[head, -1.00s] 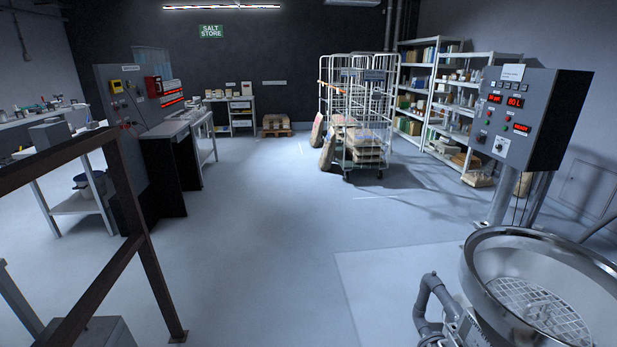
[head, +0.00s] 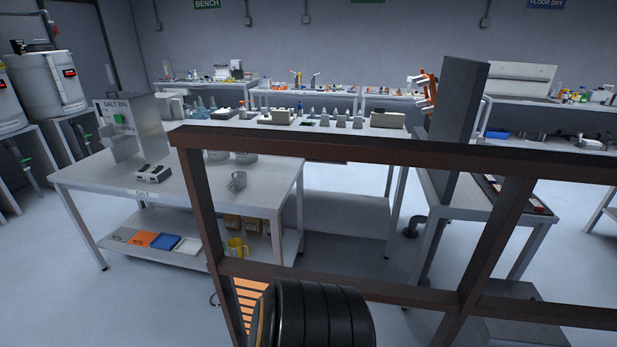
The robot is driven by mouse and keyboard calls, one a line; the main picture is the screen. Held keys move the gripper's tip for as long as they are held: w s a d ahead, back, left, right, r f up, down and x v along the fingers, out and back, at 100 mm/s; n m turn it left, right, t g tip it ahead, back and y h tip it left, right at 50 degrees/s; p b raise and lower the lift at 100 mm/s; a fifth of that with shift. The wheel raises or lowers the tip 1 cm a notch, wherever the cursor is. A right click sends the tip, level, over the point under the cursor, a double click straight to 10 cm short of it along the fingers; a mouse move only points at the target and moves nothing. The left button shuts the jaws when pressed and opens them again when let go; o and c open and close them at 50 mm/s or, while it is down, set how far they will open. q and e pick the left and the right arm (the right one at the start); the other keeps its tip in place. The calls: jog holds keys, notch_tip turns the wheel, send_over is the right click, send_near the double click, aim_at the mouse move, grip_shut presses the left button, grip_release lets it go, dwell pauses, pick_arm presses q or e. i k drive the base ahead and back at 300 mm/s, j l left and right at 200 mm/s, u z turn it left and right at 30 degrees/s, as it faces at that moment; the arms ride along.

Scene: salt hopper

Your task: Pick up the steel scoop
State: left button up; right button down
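A small grey metal vessel (head: 238,181) stands on the near right part of the steel table marked SALT (head: 100,178). It may be the steel scoop, but it is too small to tell for sure. A grey salt bin (head: 150,128) with a green label stands at the back left of the same table. Neither of my grippers is in view.
A brown rail frame (head: 400,149) crosses in front of me, with posts before the table's right part. A small white and black device (head: 153,174) sits on the table. Coloured trays (head: 166,241) and a yellow jug (head: 236,247) lie on its lower shelf.

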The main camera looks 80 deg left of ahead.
aim_at(239, 177)
jog(key=u, duration=3.3)
jog(key=z, duration=5.55)
jog(key=u, duration=1.9)
jog(key=k+j+u, duration=0.1)
jog(key=u, duration=0.3)
jog(key=k+j+u, duration=0.1)
jog(key=j+u, duration=0.5)
jog(key=u, duration=0.25)
jog(key=j+u, duration=0.3)
jog(key=u, duration=0.15)
jog(key=j+u, duration=0.4)
jog(key=l, duration=0.1)
